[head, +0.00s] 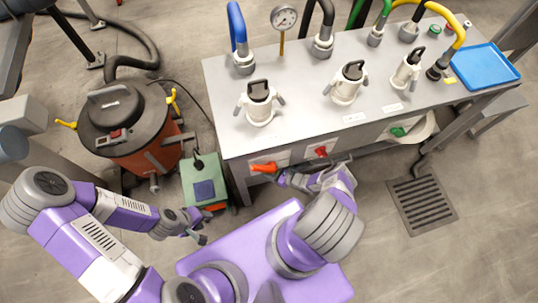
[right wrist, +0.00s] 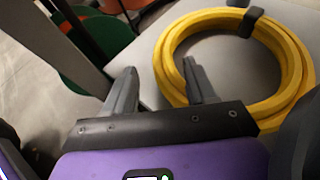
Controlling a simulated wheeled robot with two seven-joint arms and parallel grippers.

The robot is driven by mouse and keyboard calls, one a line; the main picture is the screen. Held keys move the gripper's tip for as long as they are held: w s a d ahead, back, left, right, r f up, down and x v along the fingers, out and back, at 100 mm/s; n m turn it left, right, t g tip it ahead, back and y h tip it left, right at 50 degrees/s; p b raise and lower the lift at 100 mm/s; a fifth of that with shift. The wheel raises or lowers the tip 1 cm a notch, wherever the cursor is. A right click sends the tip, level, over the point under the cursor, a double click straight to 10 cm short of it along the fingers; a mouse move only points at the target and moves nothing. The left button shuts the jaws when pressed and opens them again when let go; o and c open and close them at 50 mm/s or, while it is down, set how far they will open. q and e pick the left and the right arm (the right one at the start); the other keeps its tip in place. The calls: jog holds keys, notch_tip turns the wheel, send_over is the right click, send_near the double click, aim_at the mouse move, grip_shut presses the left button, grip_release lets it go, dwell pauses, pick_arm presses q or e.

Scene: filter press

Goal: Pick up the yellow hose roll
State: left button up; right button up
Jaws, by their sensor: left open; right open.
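The yellow hose roll (right wrist: 172,66) lies flat on a light grey surface in the right wrist view, with a black clip on its far side. I cannot make it out in the head view. My right gripper (right wrist: 158,72) is open and close to the roll. In the picture, the roll's left band shows between the fingers: the right finger overlaps the ring, and the left finger is outside it. I cannot tell whether they touch. My left gripper (head: 203,226) is open and empty, low beside the green box.
The bench (head: 300,100) carries several white canisters, hose fittings and a blue tray (head: 484,67). A red-orange vacuum drum (head: 145,152) and a green box (head: 203,180) stand left of it. A floor drain (head: 422,203) lies at right.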

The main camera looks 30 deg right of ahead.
jog(key=b+x, duration=0.1)
jog(key=x, duration=0.3)
jog(key=shift+a, duration=0.1)
grip_shut()
